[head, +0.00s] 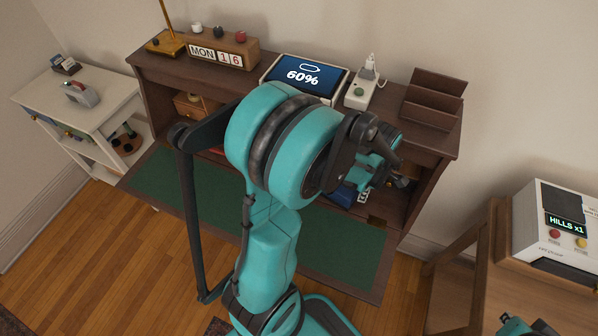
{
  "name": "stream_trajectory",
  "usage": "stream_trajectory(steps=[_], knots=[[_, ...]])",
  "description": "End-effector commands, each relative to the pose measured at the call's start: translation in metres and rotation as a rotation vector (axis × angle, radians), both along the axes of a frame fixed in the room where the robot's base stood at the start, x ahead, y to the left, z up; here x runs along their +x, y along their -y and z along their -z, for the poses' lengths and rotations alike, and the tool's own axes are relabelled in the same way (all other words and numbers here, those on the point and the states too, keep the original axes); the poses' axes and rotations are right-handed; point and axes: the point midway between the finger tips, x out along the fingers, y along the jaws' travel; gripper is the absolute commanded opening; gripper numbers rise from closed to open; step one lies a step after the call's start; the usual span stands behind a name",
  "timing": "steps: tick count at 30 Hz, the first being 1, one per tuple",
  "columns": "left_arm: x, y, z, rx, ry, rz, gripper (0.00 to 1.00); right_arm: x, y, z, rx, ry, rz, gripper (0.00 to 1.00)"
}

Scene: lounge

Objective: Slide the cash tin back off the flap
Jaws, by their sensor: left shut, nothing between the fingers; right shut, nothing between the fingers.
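The flap (335,255) is folded down in front of the dark wooden desk and has a green lining. A large teal link of my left arm covers its middle. A dark blue box-like thing (343,194), perhaps the cash tin, shows partly beside that arm at the flap's inner edge. Its outline is mostly hidden, so I cannot tell how far it lies on the flap. My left gripper (370,178) is small and partly hidden behind its own wrist, close to the blue thing. It is shut and holds nothing. My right gripper is not clearly in view.
On the desk top stand a wooden calendar block (210,50), a tablet showing 60% (304,76), a white device (364,92) and a brown letter rack (433,98). A white side table (98,100) stands left; a boxy machine (555,235) stands right. The flap's left part is clear.

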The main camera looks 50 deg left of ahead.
Motion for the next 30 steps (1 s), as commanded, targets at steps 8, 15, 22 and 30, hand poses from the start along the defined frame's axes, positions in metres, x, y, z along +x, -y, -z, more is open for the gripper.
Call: stream_trajectory(steps=[8,15,22,30], knots=[[-0.022,-0.034,-0.027,-0.002,-0.002,-0.008,0.0,0.0,0.0,-0.02,0.0,0.0,0.0,0.0],[-0.055,-0.088,-0.026,-0.002,-0.002,-0.008,0.0,0.0,0.0,-0.03,0.0,0.0,0.0,0.0],[-0.085,-0.138,-0.026,-0.004,-0.002,-0.007,0.0,0.0,0.0,-0.038,0.0,0.0,0.0,0.0],[-0.106,-0.172,-0.025,-0.004,-0.002,-0.001,0.0,0.0,0.0,-0.042,0.0,0.0,0.0,0.0]])
